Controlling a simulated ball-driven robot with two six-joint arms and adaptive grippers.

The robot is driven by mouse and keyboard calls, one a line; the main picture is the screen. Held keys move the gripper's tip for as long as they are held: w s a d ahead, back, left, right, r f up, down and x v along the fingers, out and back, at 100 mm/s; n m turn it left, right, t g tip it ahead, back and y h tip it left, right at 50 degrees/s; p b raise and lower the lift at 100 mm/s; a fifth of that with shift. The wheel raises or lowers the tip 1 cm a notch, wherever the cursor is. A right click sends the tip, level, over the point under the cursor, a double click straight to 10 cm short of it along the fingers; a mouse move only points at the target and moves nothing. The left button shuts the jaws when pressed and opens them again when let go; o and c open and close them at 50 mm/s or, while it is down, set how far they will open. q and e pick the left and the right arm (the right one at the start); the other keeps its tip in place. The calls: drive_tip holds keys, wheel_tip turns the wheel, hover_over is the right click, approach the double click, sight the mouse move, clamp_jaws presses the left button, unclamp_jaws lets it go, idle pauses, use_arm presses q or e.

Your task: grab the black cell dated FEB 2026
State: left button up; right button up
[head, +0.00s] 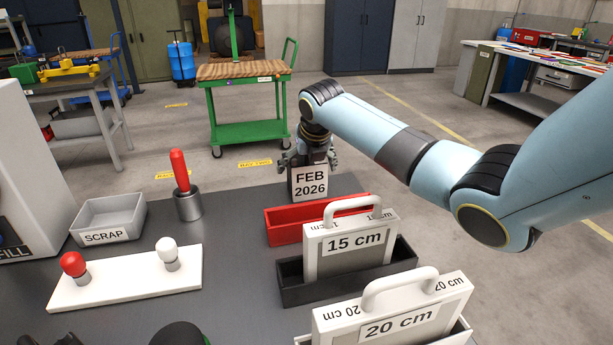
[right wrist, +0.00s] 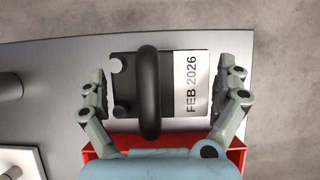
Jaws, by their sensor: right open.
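The black cell (head: 308,182) bears a white label reading FEB 2026. It stands upright at the far edge of the dark table, just behind the red tray (head: 284,228). In the right wrist view the cell (right wrist: 130,103) is seen from above, with a black arched handle (right wrist: 149,90) and the label on its right side. My right gripper (head: 308,160) is above the cell. In the right wrist view its open fingers (right wrist: 168,90) lie on either side of the cell, with gaps between. My left gripper is not clearly in view.
A 15 cm block (head: 352,262) stands in a black tray (head: 292,292), and a 20 cm block (head: 448,292) stands nearer. To the left are a SCRAP bin (head: 138,222), a red-handled tool (head: 180,172) in a metal holder, and a white board (head: 125,282) with two knobs.

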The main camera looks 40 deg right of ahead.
drive_tip(key=c, duration=1.4)
drive_tip(key=shift+r, duration=0.15)
drive_tip(key=shift+c, duration=0.4)
